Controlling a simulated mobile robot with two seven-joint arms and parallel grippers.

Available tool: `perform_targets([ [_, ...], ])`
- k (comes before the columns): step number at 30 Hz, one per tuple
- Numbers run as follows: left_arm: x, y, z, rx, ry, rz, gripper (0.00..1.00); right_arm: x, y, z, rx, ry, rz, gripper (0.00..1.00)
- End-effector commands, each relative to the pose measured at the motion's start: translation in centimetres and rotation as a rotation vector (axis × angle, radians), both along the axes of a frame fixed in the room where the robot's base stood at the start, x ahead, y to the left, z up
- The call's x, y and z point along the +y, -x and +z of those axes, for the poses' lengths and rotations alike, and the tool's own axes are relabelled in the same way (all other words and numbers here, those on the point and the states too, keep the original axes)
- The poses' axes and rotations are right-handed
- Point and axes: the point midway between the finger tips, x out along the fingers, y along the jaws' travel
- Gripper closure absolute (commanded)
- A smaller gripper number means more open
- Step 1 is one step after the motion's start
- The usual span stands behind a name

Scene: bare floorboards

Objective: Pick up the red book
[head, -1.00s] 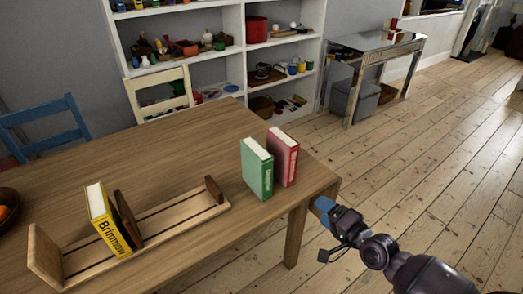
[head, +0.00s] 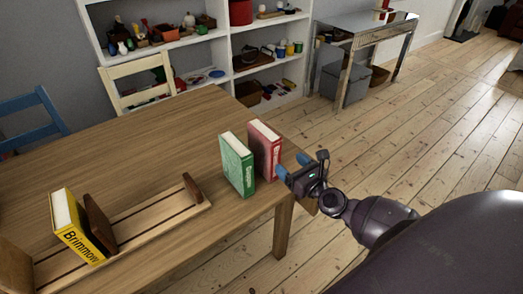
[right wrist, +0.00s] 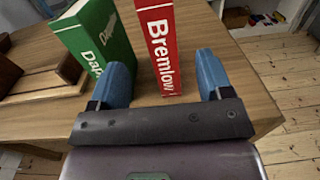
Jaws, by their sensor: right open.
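The red book (head: 265,150) stands upright on the wooden table near its right end. The right wrist view shows its spine (right wrist: 159,48) with the word "Bremlow". A green book (head: 237,165) stands upright just left of it, and also shows in the right wrist view (right wrist: 92,40). My right gripper (head: 279,167) is open and empty at the table's right edge, beside the red book. In the right wrist view its two blue fingers (right wrist: 163,78) are spread, with the red book's spine ahead between them. My left gripper is not in view.
A wooden book rack (head: 150,232) on the table holds a yellow book (head: 76,225). A white chair (head: 140,85) and a blue chair (head: 30,118) stand behind the table. Shelves (head: 225,45) line the wall. The floor at right is clear.

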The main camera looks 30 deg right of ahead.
Motion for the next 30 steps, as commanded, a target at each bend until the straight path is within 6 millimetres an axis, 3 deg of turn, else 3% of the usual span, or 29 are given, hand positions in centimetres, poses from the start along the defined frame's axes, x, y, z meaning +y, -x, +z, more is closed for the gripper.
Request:
perform_targets([
  [10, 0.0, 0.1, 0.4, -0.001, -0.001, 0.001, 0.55, 0.2, -4.2, 0.2, -0.003, -0.007, 0.001, 0.28],
  [20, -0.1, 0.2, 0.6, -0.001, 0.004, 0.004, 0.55, 0.3, -6.2, 0.1, -0.001, -0.006, 0.002, 0.28],
  [30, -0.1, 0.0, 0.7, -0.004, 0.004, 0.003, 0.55, 0.5, -10.0, 0.1, -0.001, -0.005, 0.001, 0.28],
])
